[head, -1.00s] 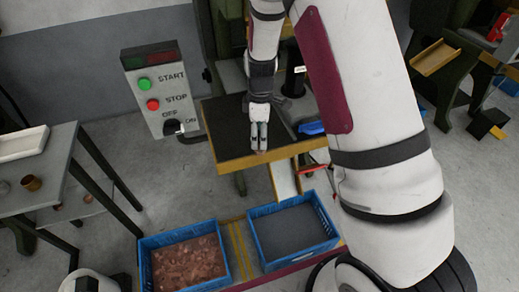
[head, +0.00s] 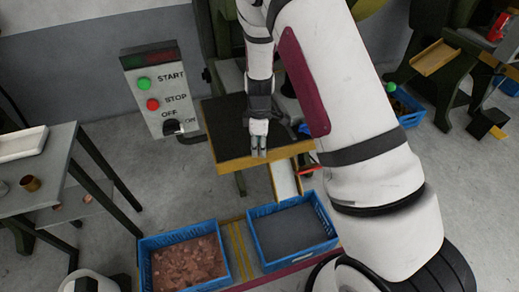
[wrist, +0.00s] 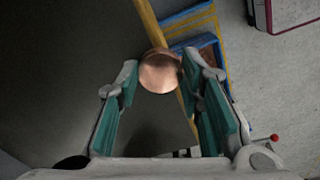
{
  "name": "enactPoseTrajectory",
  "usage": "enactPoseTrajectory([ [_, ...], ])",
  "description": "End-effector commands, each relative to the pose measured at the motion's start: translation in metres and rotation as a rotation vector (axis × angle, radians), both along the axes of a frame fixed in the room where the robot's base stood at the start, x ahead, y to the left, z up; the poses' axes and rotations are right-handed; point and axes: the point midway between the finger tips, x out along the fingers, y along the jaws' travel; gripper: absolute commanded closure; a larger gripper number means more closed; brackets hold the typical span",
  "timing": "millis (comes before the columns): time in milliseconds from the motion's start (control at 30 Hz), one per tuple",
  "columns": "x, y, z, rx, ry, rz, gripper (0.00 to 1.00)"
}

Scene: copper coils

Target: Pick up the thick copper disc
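The copper disc (wrist: 159,72) shows in the wrist view as a round, shiny copper face near the yellow edge of a dark table (wrist: 60,60). My gripper (wrist: 157,78) is open, with its green-padded fingers on either side of the disc. The disc appears between the fingertips, with the right tip very near it; I cannot tell if they touch. In the head view my gripper (head: 258,152) points down over the front part of the dark table (head: 228,138). The disc is hidden there by the gripper.
A light chute (head: 285,180) slopes from the table front towards a blue crate with a grey inside (head: 328,238). Beside it stands a blue crate (head: 222,228) of copper pieces. A switch panel (head: 160,90) is at left.

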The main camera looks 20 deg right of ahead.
Motion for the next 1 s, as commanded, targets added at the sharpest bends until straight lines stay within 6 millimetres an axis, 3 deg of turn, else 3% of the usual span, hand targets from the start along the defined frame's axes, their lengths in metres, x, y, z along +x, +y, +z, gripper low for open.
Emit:
enactPoseTrajectory([
  [467, 0.000, 0.000, 0.006, 0.001, 0.000, 0.001, 1.00],
  [733, 0.001, 0.000, 0.038, 0.001, -0.004, 0.000, 1.00],
  [1000, -0.064, 0.000, 0.042, 0.002, 0.004, -0.001, 1.00],
])
